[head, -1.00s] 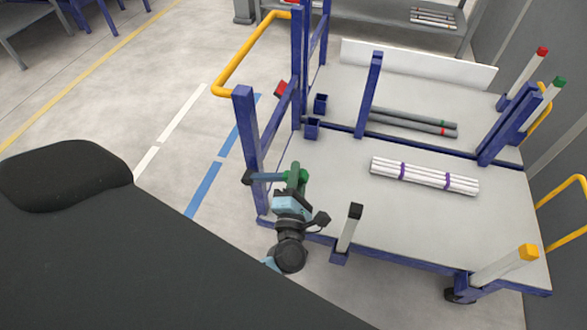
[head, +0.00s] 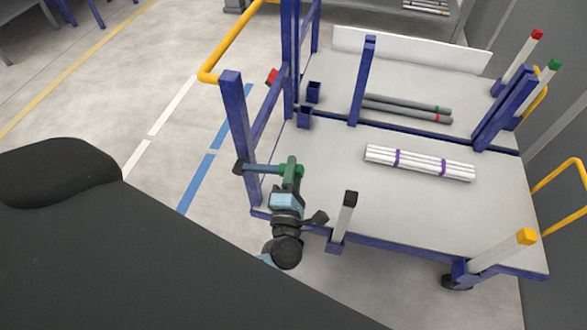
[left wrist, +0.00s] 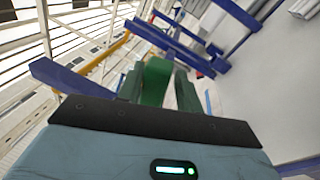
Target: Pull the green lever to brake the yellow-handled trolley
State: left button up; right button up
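The yellow-handled trolley stands in the head view, with its yellow handle (head: 228,45) at upper left and its grey deck (head: 390,205) reaching right. A green part (head: 291,167), which I take for the brake lever, is at the deck's near left corner beside the blue post (head: 240,130). My left gripper (head: 290,180) is at this green part, its pale blue body just below it. In the left wrist view the green lever (left wrist: 155,82) lies between the two dark fingers. A narrow gap seems to show on its right side; firm contact cannot be told. My right gripper is out of view.
White pipes (head: 420,162) bound with purple bands and loose grey pipes (head: 408,108) lie on the trolley. A black-capped post (head: 344,215) rises close to the right of my left gripper. Floor left of the trolley is clear.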

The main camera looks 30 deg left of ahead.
pick_arm(q)
jog(key=shift+o, duration=0.7)
jog(key=shift+r, duration=0.1)
jog(key=b+v, duration=0.1)
jog(key=v, duration=0.6)
jog(key=shift+s, duration=0.35)
jog(key=shift+d, duration=0.15)
